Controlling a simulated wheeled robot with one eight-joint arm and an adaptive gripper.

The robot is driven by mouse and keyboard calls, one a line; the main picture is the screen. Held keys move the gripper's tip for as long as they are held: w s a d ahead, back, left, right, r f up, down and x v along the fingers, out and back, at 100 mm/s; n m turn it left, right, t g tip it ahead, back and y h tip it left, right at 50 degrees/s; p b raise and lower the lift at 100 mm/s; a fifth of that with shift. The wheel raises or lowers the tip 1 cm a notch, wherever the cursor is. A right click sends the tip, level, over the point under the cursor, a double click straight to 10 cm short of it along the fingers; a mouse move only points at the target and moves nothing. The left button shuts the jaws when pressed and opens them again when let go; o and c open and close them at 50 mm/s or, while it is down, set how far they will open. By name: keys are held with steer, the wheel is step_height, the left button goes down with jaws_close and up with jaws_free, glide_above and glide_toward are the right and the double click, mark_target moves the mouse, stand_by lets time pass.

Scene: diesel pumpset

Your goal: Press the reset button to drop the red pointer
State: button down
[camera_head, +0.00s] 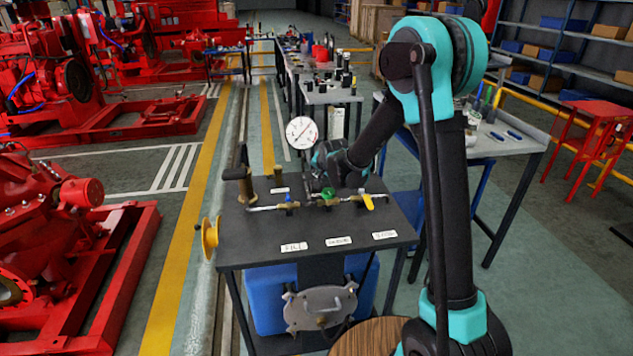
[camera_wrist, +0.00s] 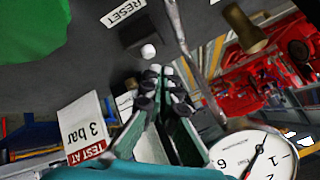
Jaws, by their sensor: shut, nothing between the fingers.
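The reset button is a small white round knob (camera_wrist: 148,51) on a dark block, beside a white RESET label (camera_wrist: 123,12), in the wrist view. My gripper (camera_wrist: 160,82) is shut and empty. Its fingertips appear just below the button in the picture, with a small visible gap; depth is hard to judge. The pressure gauge (camera_wrist: 262,155) is cut off at the lower right, its needle partly visible. In the head view the gauge (camera_head: 301,132) stands above the bench with a reddish line across its dial. My arm and wrist hide the button there.
The dark bench (camera_head: 270,225) carries a pipe with a blue valve, a green handle (camera_head: 328,194) and a yellow lever (camera_head: 368,201). In the wrist view a green part (camera_wrist: 35,25) looms close at upper left. A "TEST AT 3 bar" card (camera_wrist: 85,130) stands left of my fingers.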

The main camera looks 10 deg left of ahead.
steer(key=shift+f, duration=0.2)
steer(key=shift+f, duration=0.25)
steer(key=shift+f, duration=0.45)
stand_by(0.8)
stand_by(0.4)
steer(key=shift+r, duration=0.9)
steer(key=shift+r, duration=2.5)
